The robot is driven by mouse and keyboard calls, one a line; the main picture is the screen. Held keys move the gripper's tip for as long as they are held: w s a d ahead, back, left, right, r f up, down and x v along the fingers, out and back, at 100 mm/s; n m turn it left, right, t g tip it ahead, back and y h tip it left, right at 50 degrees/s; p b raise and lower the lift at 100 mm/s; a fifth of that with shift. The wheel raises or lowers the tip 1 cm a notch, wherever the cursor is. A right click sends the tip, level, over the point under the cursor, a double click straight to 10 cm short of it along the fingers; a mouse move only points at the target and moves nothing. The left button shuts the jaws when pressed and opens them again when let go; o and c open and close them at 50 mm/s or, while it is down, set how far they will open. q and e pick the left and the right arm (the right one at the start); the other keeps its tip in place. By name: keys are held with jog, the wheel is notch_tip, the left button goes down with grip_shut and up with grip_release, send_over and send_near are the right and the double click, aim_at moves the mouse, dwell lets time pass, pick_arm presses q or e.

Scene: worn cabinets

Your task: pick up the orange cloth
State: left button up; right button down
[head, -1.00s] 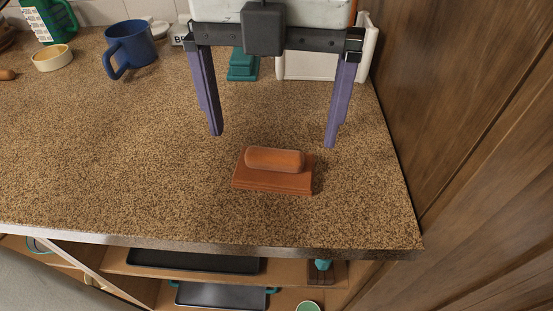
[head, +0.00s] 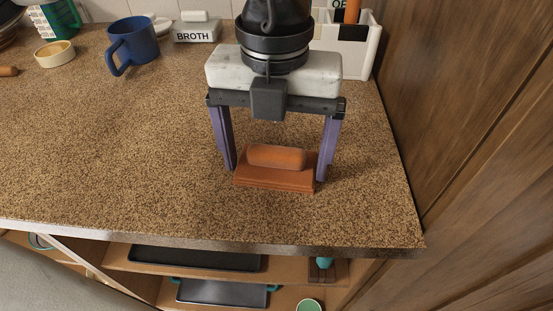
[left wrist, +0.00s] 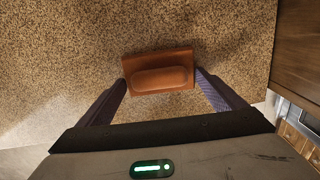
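My right gripper is not in view.
A wooden cabinet wall (head: 470,110) stands to the right of the counter. A blue mug (head: 133,43), a broth box (head: 196,30) and a white holder (head: 352,45) stand at the back. The counter (head: 120,150) left of the cloth is clear. Shelves with dark trays (head: 222,293) lie below the front edge.

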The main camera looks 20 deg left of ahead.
aim_at(275, 154)
pick_arm(q)
jog(key=shift+c, duration=0.5)
jog(key=shift+r, duration=0.3)
notch_tip(275, 154, up, 9)
jog(key=shift+r+p, duration=0.2)
jog(key=shift+p, duration=0.1)
